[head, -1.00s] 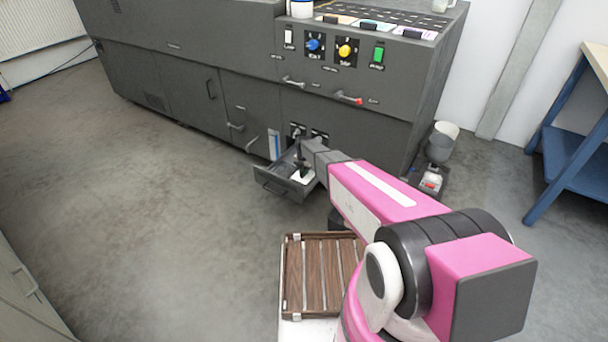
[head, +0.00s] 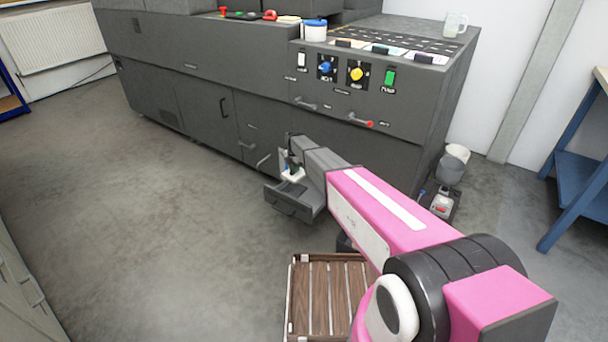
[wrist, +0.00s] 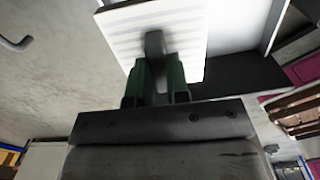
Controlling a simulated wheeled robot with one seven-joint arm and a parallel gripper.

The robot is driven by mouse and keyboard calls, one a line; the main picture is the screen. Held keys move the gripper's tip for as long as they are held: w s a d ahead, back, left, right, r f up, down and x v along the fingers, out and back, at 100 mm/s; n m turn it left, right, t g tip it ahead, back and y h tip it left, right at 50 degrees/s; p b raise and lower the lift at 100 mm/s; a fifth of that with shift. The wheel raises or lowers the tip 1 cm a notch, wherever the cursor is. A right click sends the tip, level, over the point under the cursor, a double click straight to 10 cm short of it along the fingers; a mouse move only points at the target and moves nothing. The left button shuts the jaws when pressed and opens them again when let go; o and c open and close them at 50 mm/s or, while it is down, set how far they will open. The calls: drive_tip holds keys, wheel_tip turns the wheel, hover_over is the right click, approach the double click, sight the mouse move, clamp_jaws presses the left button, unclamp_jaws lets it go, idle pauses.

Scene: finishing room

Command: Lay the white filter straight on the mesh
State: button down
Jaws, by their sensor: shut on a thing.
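My gripper (wrist: 160,82) has green fingers shut on a dark upright tab on the white filter (wrist: 185,28). The filter is a flat white plate with faint grey stripes, ahead of the fingers in the wrist view. In the head view a small white part of the filter (head: 293,175) shows below my gripper, over the open grey drawer (head: 287,204) low on the machine. My arm covers the drawer's right side. I cannot make out the mesh, nor whether the filter touches anything beneath it.
The dark grey machine (head: 205,120) stands behind the drawer. A brown slatted crate (head: 320,296) is near me, below my arm. The floor at left is clear.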

drive_tip(key=shift+w+a+f, duration=0.1)
drive_tip(key=shift+w+a, duration=0.1)
drive_tip(key=shift+a, duration=0.2)
drive_tip(key=shift+f, duration=4.8)
drive_tip(key=shift+f, duration=0.55)
drive_tip(key=c, duration=1)
unclamp_jaws()
wheel_tip(320, 180, up, 11)
drive_tip(key=shift+f, duration=0.1)
drive_tip(key=s+d+r+m, duration=0.6)
drive_tip(key=s+d+m, duration=0.3)
drive_tip(key=s, duration=0.5)
drive_tip(key=s+d+r+m, duration=0.6)
drive_tip(key=s+d+m, duration=0.3)
drive_tip(key=s, duration=0.5)
drive_tip(key=s+d+r+m, duration=0.6)
drive_tip(key=s+d+m, duration=0.3)
drive_tip(key=s, duration=0.5)
drive_tip(key=shift+d+r+m, duration=0.25)
drive_tip(key=shift+r+m, duration=0.15)
drive_tip(key=shift+m, duration=0.2)
